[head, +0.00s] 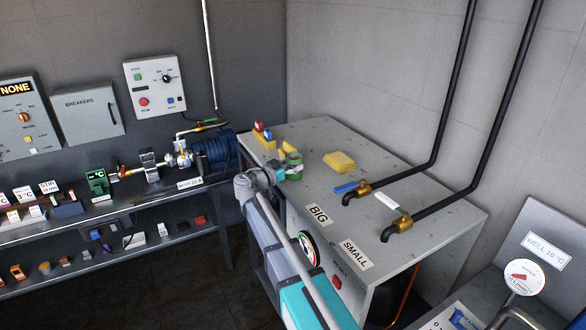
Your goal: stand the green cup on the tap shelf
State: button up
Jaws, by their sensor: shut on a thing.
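The green cup (293,159) is at the left part of the grey cabinet top (325,198), upright as far as I can see. My gripper (281,173) reaches it from the front left and is shut on it. The fingers are small in the head view and partly hide the cup's lower side, so I cannot tell whether its base touches the surface. Two brass taps with black spouts, one with a blue lever (346,187) and one with a white lever (387,201), stand at the right of this top, behind the BIG (318,214) and SMALL (356,254) labels.
A yellow sponge-like block (340,162) lies mid-top. Yellow pieces with red and blue parts (263,134) stand behind the cup. Black pipes (452,95) rise from the taps. A long bench (120,205) with small items runs left. A well basin (543,250) is at lower right.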

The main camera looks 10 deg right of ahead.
jog(key=shift+f, duration=0.2)
jog(key=o, duration=0.9)
jog(key=shift+r, duration=0.1)
jog(key=shift+c, duration=0.2)
jog(key=shift+r, duration=0.15)
jog(key=v, duration=1.2)
jog(key=shift+w, duration=0.1)
